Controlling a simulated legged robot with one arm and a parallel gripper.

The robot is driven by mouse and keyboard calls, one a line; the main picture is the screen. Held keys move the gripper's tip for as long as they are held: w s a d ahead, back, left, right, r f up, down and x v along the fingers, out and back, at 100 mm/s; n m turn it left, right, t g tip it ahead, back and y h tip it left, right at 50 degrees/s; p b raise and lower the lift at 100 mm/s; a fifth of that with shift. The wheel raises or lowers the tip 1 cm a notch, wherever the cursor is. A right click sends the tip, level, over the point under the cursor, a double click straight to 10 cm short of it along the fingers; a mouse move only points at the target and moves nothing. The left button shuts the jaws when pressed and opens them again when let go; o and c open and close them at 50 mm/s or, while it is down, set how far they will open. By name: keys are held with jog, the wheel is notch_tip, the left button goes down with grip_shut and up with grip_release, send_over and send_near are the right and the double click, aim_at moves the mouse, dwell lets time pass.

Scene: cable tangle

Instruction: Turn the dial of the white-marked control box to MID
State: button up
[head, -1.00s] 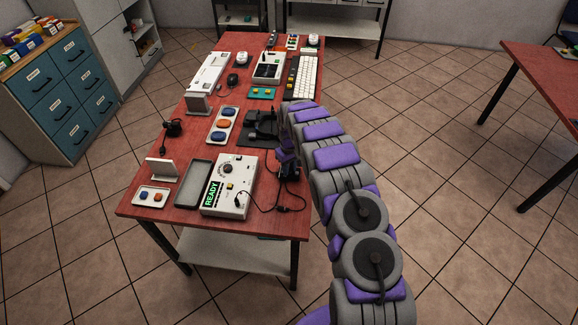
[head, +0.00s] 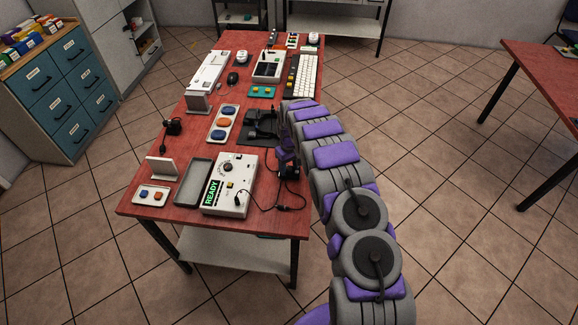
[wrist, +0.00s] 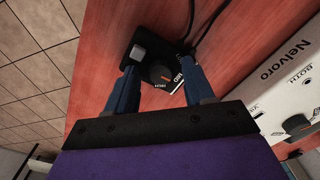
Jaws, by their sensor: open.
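A small black control box (wrist: 148,40) lies on the red table under my gripper in the wrist view. It has a dark round dial (wrist: 157,73) with an orange mark, a grey block on one side and a white label plate (wrist: 178,82) with small print, one word seemingly MID. The exact dial setting is hard to read. My gripper (wrist: 161,72) is open, with one blue finger on each side of the dial; contact cannot be told. In the head view my gripper (head: 287,156) is at the table's right edge and partly covers the dark box (head: 290,171).
A white Nelvoro box (wrist: 281,75) with knobs stands close on the right in the wrist view; it shows in the head view with a READY display (head: 229,187). Black cables (head: 268,206) run beside the control box. A grey tray (head: 193,183) lies left.

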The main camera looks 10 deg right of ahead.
aim_at(290, 168)
jog(key=shift+r, duration=0.1)
notch_tip(290, 168, up, 17)
jog(key=p, duration=0.2)
jog(key=shift+w+d, duration=0.15)
jog(key=shift+d, duration=0.05)
jog(key=shift+r, duration=0.1)
dwell(0.3)
